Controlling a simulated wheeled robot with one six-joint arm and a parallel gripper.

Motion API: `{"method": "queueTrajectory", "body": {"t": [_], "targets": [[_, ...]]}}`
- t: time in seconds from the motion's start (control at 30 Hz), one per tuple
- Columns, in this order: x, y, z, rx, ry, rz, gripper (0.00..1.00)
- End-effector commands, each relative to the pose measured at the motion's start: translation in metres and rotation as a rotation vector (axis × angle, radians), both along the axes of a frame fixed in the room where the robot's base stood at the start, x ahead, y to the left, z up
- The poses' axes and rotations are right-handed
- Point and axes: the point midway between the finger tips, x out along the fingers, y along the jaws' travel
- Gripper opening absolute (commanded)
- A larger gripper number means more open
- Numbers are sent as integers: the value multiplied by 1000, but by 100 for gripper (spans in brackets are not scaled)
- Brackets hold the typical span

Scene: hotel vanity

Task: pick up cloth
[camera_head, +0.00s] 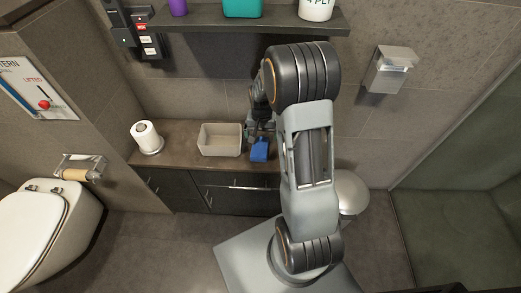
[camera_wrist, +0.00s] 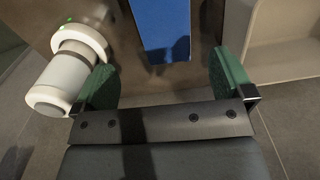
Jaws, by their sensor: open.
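A blue cloth (camera_head: 260,150) lies on the brown counter near its front edge, just right of a beige open box. In the wrist view the cloth (camera_wrist: 162,28) shows as a flat blue strip at top middle, cut off by the picture edge, with a shadow on its lower end. My gripper (camera_wrist: 163,80) is open. Its two green fingers are spread, one to each side of the cloth's line, with nothing between them. In the head view my arm hides part of the gripper, which is over the counter at the cloth. I cannot tell its exact height.
The beige box (camera_head: 220,139) stands close left of the cloth. A paper roll on a holder (camera_head: 146,137) stands at the counter's left. A white cylindrical object (camera_wrist: 68,72) is beside the left finger in the wrist view. A shelf (camera_head: 215,18) hangs above the counter.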

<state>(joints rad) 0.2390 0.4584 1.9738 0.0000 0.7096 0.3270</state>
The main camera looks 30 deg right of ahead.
Motion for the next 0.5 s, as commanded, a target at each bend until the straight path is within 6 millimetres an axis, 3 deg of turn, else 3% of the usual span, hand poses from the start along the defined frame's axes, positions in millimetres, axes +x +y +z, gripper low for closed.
{"method": "queueTrajectory", "body": {"t": [0.33,0.5], "targets": [[-1,1,-26,1,1,1,99],[-2,5,-49,1,3,1,99]]}}
